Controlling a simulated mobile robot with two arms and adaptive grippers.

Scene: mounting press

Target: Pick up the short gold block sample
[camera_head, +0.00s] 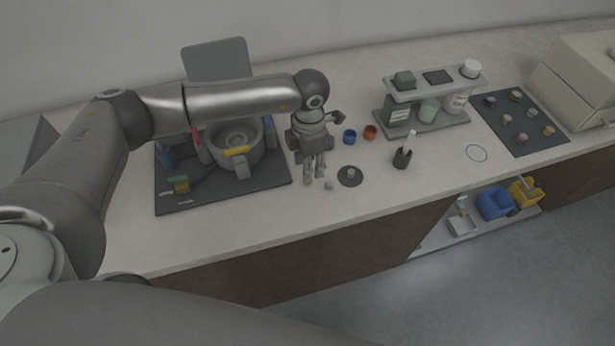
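My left gripper (314,180) points down over the counter, just right of the dark machine mat. Its two fingers hang close together; at this size I cannot tell whether they are open or shut on something. A tiny yellowish spot shows at the left fingertip. Several small block samples lie on the dark mat at the right. One is gold-toned (548,130) near the mat's right side, and another tan-gold one (515,95) is near its far edge. I cannot tell which is the short gold block. My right gripper is out of view.
The round mounting press (236,146) stands left of the gripper. A small grey piece (329,185) and a dark disc (350,176) lie close by.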

